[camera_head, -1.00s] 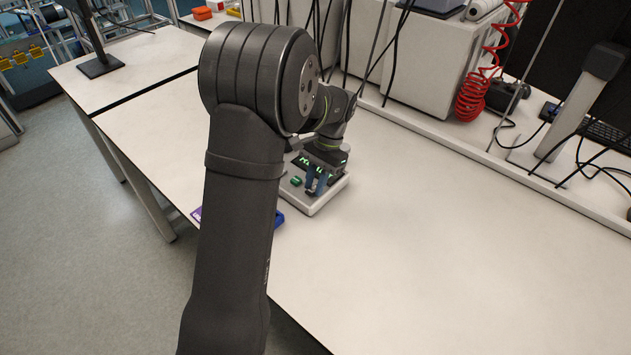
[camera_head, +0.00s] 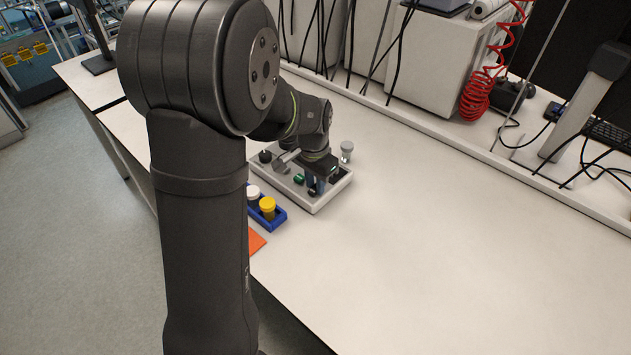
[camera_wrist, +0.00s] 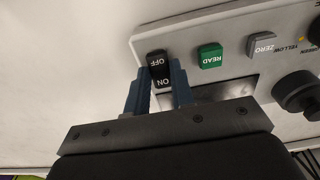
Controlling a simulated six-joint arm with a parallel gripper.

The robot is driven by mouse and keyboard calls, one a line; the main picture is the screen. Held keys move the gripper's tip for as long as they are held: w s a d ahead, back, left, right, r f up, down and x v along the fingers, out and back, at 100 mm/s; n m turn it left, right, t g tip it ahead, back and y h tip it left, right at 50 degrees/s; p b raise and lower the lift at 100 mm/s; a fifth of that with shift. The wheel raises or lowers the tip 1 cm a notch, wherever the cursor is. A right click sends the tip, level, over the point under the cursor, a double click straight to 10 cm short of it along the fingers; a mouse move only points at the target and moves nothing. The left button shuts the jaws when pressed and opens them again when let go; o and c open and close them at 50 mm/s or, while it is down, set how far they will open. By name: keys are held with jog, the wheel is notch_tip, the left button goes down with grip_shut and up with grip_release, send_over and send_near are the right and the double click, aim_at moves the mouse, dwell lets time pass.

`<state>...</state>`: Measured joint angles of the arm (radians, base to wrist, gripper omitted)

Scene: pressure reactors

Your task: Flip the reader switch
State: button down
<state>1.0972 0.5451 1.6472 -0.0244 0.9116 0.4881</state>
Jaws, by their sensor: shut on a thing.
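The reader (camera_head: 318,206) is a pale box on the bench, partly hidden behind my arm in the head view. Its panel (camera_wrist: 205,38) fills the upper part of the wrist view. The black rocker switch (camera_wrist: 158,66), marked OFF and ON, is between the two blue fingers of my gripper (camera_wrist: 159,72). My gripper is shut on the switch, one finger on each side. In the head view my gripper (camera_head: 314,185) is down at the reader's front edge. A green READ button (camera_wrist: 210,56) and a grey ZERO button (camera_wrist: 262,45) are beside the switch.
A blue rack (camera_head: 277,219) holds a white-capped vial (camera_head: 253,192) and a yellow-capped vial (camera_head: 267,206) left of the reader. An orange sheet (camera_head: 257,241) lies nearby. A dark knob (camera_wrist: 294,92) is on the panel. The bench to the right is clear.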

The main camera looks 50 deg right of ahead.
aim_at(313, 190)
jog(key=c, duration=1.2)
grip_release()
jog(key=shift+c, duration=0.2)
notch_tip(313, 190, up, 17)
jog(key=shift+a+r, duration=0.2)
jog(key=shift+a, duration=0.2)
jog(key=shift+f, duration=0.15)
jog(key=f, duration=1.7)
jog(key=shift+d+f, duration=0.1)
jog(key=shift+d, duration=0.3)
